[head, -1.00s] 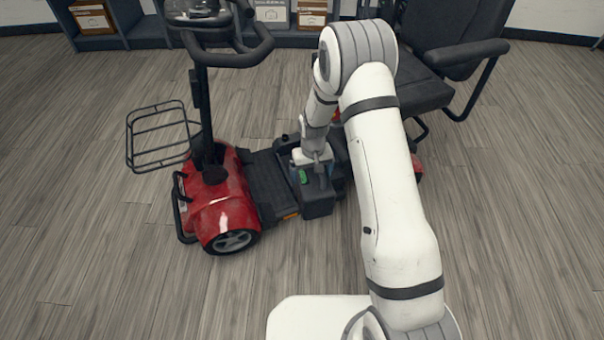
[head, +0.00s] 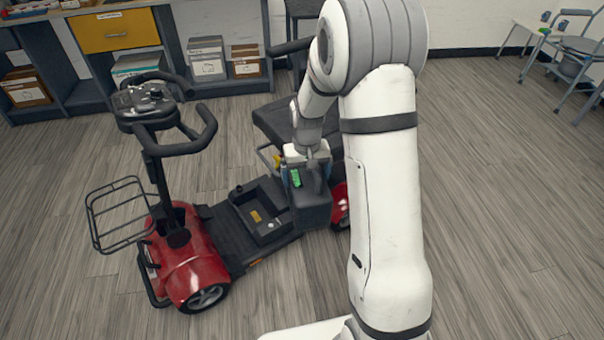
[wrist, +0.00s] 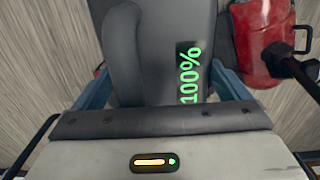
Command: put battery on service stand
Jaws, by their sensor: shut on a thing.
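The battery (head: 312,212) is a dark grey block, and its green "100%" display shows large in the wrist view (wrist: 190,77). My gripper (head: 306,172) is shut on the battery's top handle; blue finger parts show at both sides of it in the wrist view. The battery is held above the scooter deck, to the right of an open battery bay (head: 262,212) with a small yellow label inside. My arm hides part of the view to the right of the battery. I cannot make out a service stand in these frames.
The red scooter (head: 190,262) has a tall handlebar (head: 150,105), a wire basket (head: 118,215) and a dark seat close behind the battery. A bench with shelves and a yellow drawer (head: 115,30) stands at the back left. Open wooden floor (head: 500,200) lies to the right.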

